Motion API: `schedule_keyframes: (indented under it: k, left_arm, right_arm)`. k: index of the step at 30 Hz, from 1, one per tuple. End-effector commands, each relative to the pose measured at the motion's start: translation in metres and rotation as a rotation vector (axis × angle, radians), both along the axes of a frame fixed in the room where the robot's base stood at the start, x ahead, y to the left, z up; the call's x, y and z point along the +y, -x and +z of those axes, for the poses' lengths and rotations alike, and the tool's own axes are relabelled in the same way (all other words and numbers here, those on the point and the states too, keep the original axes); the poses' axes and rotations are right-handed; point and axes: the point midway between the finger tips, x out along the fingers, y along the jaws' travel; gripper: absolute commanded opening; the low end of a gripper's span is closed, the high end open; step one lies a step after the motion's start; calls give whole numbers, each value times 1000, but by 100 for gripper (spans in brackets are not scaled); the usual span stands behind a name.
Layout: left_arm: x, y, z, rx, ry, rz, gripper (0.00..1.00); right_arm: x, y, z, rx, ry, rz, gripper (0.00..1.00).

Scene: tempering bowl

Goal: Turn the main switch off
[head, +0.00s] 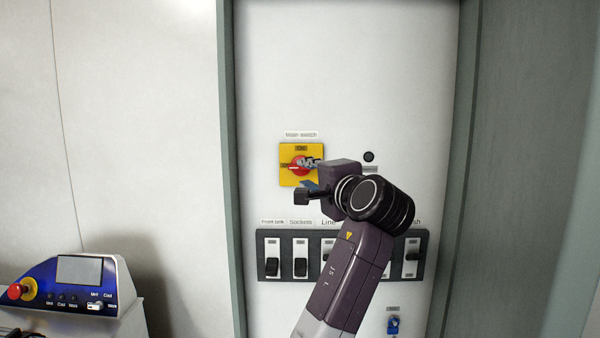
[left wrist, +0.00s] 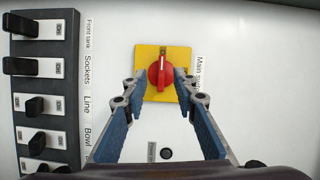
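The main switch is a red rotary knob (head: 296,166) on a yellow plate (head: 287,178), under a "Main switch" label on the white panel. In the head view the knob's handle lies level, its white mark toward the left-hand label, which is too small to read surely. My left gripper (head: 308,173) is at the knob and partly covers it. In the left wrist view the left gripper's blue-padded fingers (left wrist: 159,80) are spread on either side of the red knob (left wrist: 160,73). Gaps show beside the knob, and the gripper looks empty. My right gripper is out of view.
A dark strip (head: 259,262) with several labelled black rocker switches runs below the main switch, partly behind my arm. A round black button (head: 369,157) sits to the right, and a blue switch (head: 393,325) lower right. A control console (head: 80,290) stands lower left.

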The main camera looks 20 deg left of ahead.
Motion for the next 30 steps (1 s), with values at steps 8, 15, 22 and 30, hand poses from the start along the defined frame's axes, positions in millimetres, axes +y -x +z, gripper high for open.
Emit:
schedule_keyframes:
  k: [8, 15, 22, 30]
  left_arm:
    - [-30, 37, 1, 1, 2, -1, 26]
    - [-36, 46, 1, 2, 2, 1, 26]
    - [-36, 45, 0, 4, 3, 1, 26]
    - [-16, 37, -110, 88, 171, -36, 26]
  right_arm:
    - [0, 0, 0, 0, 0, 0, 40]
    - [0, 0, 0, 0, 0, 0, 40]
    - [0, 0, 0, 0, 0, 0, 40]
    - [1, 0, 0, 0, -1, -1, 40]
